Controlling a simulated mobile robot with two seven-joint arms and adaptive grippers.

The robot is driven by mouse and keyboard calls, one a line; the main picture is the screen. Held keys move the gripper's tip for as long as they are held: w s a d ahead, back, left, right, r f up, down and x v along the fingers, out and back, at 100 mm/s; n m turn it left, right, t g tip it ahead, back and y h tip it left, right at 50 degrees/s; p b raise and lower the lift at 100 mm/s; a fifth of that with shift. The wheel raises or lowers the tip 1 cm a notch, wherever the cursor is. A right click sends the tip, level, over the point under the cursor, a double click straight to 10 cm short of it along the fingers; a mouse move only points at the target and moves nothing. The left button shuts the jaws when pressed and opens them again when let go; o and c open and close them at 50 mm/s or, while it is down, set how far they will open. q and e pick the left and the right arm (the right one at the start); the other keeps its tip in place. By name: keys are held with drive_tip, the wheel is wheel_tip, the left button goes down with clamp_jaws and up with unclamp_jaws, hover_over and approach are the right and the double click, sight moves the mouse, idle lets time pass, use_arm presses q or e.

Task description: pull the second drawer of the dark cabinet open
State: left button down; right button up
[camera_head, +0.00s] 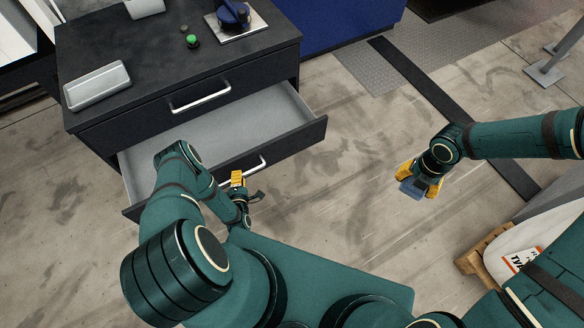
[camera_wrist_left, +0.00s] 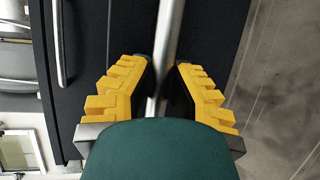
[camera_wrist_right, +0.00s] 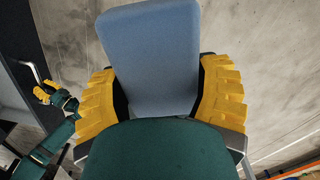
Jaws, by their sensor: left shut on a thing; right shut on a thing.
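The dark cabinet (camera_head: 130,62) stands at the upper left of the head view. Its second drawer (camera_head: 285,145) stands out from the body, and its pale grey inside shows. My left gripper (camera_head: 240,182) is at the front of this drawer, at the handle (camera_head: 262,165). In the left wrist view the handle bar (camera_wrist_left: 170,35) runs between the yellow fingers, and the gripper is shut on it. My right gripper (camera_head: 420,180) is off to the right over the floor, shut on a blue-grey block (camera_wrist_right: 150,55). My left arm hides part of the drawer.
The top drawer with its handle (camera_head: 200,96) is closed. On the cabinet top are a grey tray (camera_head: 97,85), a green button (camera_head: 192,41) and a blue device (camera_head: 233,14). A pallet (camera_head: 480,252) with a white sack is at lower right. Floor between is clear.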

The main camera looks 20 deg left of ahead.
use_arm(q)
drive_tip(key=shift+d, duration=0.35)
use_arm(e)
drive_tip(key=shift+d, duration=0.15)
use_arm(q)
drive_tip(key=c, duration=0.9)
unclamp_jaws()
drive_tip(key=shift+o, duration=0.2)
drive_tip(key=shift+a, duration=0.1)
drive_tip(key=shift+a+r, duration=0.1)
drive_tip(key=shift+r, duration=0.15)
wheel_tip(320, 180, up, 10)
drive_tip(key=shift+f, duration=0.25)
